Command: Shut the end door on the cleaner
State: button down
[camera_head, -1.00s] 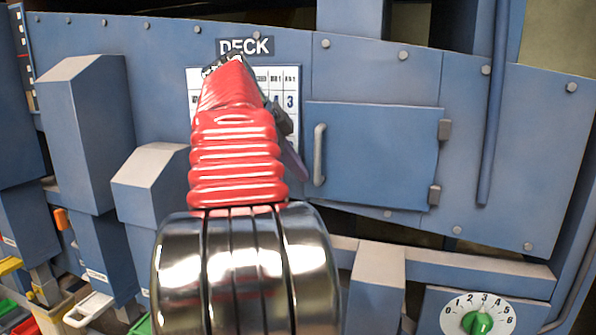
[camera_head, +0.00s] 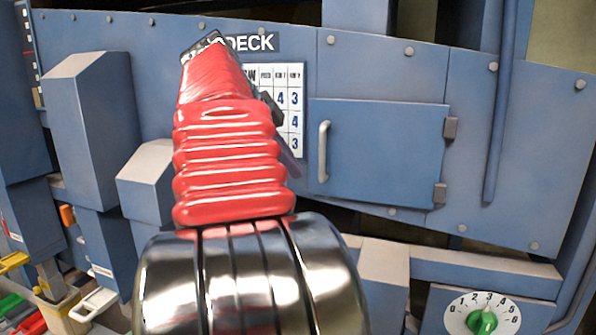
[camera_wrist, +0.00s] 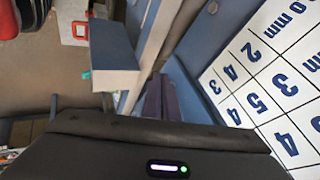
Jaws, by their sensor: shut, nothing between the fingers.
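A blue rectangular door (camera_head: 385,152) is in the blue panel right of centre in the head view. It has a grey vertical handle (camera_head: 323,151) on its left and hinges on its right. It looks flat against the panel or close to it; I cannot tell whether it is slightly ajar. My gripper's dark purple fingers (camera_wrist: 163,85) are shut and empty in the wrist view. In the head view, my gripper (camera_head: 291,163) is mostly hidden behind my red arm; a bit of finger shows left of the door handle, in front of the panel.
A white number chart (camera_head: 295,105) under the DECK sign (camera_head: 254,42) is partly hidden by my arm; it fills the right of the wrist view. Blue boxes (camera_head: 95,130) jut out at left. A dial (camera_head: 482,317) sits at lower right. A blue vertical pipe (camera_head: 497,110) stands right of the door.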

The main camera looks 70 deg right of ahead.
jog(key=v, duration=0.7)
jog(key=shift+w+r, duration=0.2)
jog(key=shift+r, duration=0.05)
jog(key=shift+a, duration=0.1)
dwell(0.4)
